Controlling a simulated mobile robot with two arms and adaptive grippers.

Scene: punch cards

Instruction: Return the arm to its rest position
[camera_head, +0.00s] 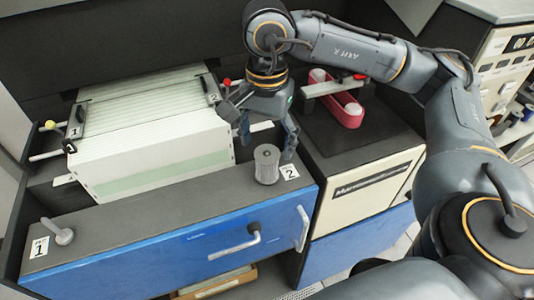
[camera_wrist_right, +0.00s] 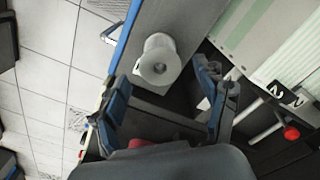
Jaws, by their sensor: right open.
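My right gripper (camera_head: 268,132) hangs above the machine's front ledge, just over a grey ribbed cylinder (camera_head: 266,164) that stands upright next to the label 2. Its fingers are spread and nothing is between them. In the right wrist view the open fingers (camera_wrist_right: 168,104) show at either side, with the cylinder (camera_wrist_right: 158,60) beyond them, apart from the fingertips. My right arm (camera_head: 355,50) reaches in from the right and bends down at the wrist. My left gripper is not in view.
A stack of white cards (camera_head: 150,135) fills the tray at left. A small grey lever (camera_head: 62,233) stands by label 1. Blue drawer fronts (camera_head: 180,255) with handles are below. A red and white roller part (camera_head: 340,98) sits behind the gripper at right.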

